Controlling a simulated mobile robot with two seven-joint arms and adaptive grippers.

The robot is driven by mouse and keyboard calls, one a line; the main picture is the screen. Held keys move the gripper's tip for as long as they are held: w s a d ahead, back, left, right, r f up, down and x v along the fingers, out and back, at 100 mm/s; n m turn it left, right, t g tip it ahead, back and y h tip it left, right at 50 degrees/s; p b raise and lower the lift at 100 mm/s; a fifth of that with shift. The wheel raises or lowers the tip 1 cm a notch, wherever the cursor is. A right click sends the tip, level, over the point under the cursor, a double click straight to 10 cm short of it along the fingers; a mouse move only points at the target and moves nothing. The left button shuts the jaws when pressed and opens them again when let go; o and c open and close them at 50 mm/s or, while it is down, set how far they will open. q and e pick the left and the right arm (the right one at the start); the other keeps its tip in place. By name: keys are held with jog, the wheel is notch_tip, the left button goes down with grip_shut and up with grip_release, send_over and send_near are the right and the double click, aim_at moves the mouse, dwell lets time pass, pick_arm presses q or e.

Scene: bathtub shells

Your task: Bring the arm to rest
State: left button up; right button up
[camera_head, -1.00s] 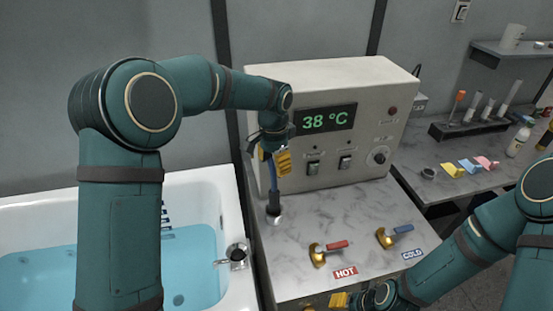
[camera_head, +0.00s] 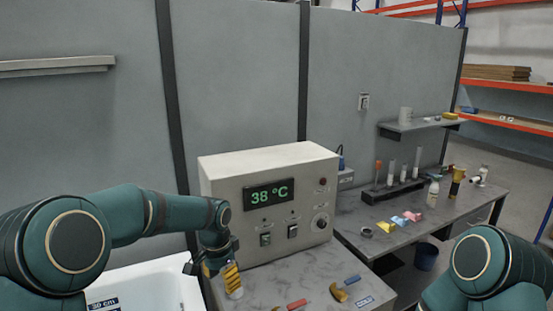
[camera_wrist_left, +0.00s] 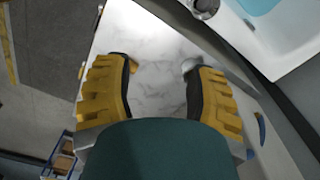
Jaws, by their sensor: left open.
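My left arm reaches in from the left in the head view. Its gripper (camera_head: 222,280) hangs over the left part of the marble counter (camera_head: 310,268), in front of the control box (camera_head: 268,205) with the 38 °C display. In the left wrist view my left gripper (camera_wrist_left: 157,66) has its yellow fingers spread apart, with bare marble between them. It is open and empty. My right arm shows at the lower right of the head view, but its gripper is out of the frame.
The bathtub (camera_head: 150,285) is at the lower left. The red hot-tap handle (camera_head: 297,304) and blue cold-tap handle (camera_head: 352,280) are on the counter. A side bench (camera_head: 420,225) with a tube rack (camera_head: 393,190) stands to the right, with a shelf (camera_head: 420,126) above it.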

pick_arm(q)
jog(key=s+f+n+h, duration=0.1)
jog(key=s+f, duration=0.2)
jog(key=f, duration=0.3)
jog(key=s+f+n+g, duration=0.1)
jog(key=s+f, duration=0.1)
jog(key=f, duration=0.4)
jog(key=s+f+n+h, duration=0.1)
jog(key=s+f, duration=0.2)
jog(key=f, duration=0.4)
jog(key=s+d+f+n+h, duration=0.1)
jog(key=s+f+n, duration=0.35)
jog(key=s, duration=0.65)
jog(key=s+f+n+h, duration=0.1)
jog(key=s+f+n, duration=0.4)
jog(key=s, duration=0.6)
jog(key=w+d+f+m+t+b, duration=0.2)
jog(key=w+f+b, duration=0.2)
jog(key=w+b, duration=0.3)
jog(key=shift+d+t+b, duration=0.25)
jog(key=shift+t+b, duration=0.15)
jog(key=shift+b, duration=0.3)
pick_arm(e)
notch_tip(320, 180, down, 9)
jog(key=shift+w+a+f, duration=0.15)
jog(key=shift+w+a, duration=0.05)
jog(key=shift+a, duration=0.05)
pick_arm(q)
jog(key=shift+w+m, duration=0.1)
jog(key=shift+m, duration=0.15)
